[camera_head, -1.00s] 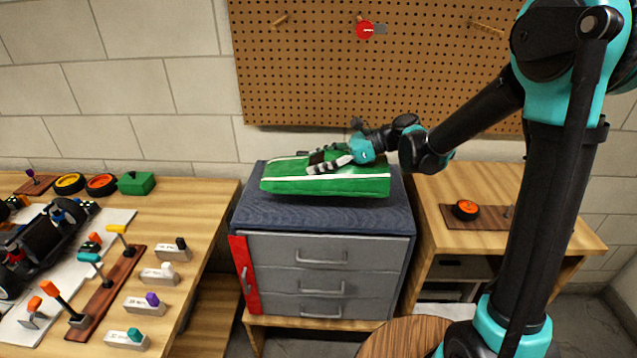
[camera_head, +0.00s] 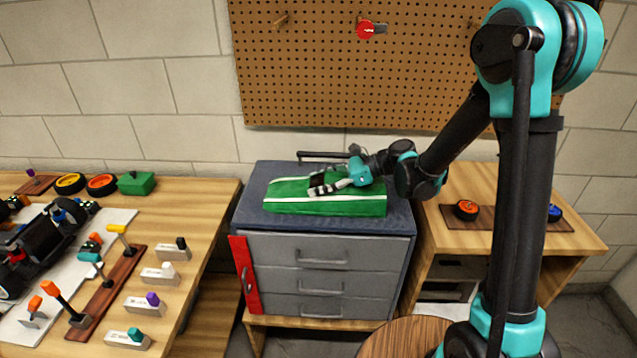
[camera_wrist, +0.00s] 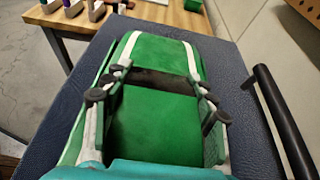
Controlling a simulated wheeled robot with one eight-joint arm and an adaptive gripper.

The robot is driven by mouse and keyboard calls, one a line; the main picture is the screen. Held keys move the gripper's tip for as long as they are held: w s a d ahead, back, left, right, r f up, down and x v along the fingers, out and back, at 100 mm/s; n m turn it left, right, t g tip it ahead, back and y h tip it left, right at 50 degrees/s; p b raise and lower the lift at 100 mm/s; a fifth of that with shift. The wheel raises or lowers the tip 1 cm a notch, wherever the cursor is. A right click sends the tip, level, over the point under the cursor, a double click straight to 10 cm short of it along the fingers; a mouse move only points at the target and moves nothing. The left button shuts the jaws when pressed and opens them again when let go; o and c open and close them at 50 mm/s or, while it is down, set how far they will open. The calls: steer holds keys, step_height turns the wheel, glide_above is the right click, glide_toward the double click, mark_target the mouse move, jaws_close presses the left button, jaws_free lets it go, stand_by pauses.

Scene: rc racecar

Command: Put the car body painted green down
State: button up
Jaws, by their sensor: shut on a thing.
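The green car body (camera_head: 330,198) with white stripes is on or just above the dark blue padded top (camera_head: 250,208) of the grey drawer cabinet. My gripper (camera_head: 322,187) is over the middle of the car body, with its fingers shut on it. In the wrist view the car body (camera_wrist: 155,125) fills the middle, and the fingers of my gripper (camera_wrist: 158,105) lie along its two sides. Whether the underside of the car body rests fully on the pad is hard to tell.
A black bar handle (camera_head: 322,155) stands at the back of the cabinet top. The left table (camera_head: 205,215) holds a car chassis (camera_head: 45,235), tools and several labelled blocks. The right table (camera_head: 480,185) bears a wooden board with wheels. Pad shows free around the car body.

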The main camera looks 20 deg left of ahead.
steer(key=o, duration=1.2)
steer(key=v, duration=1.2)
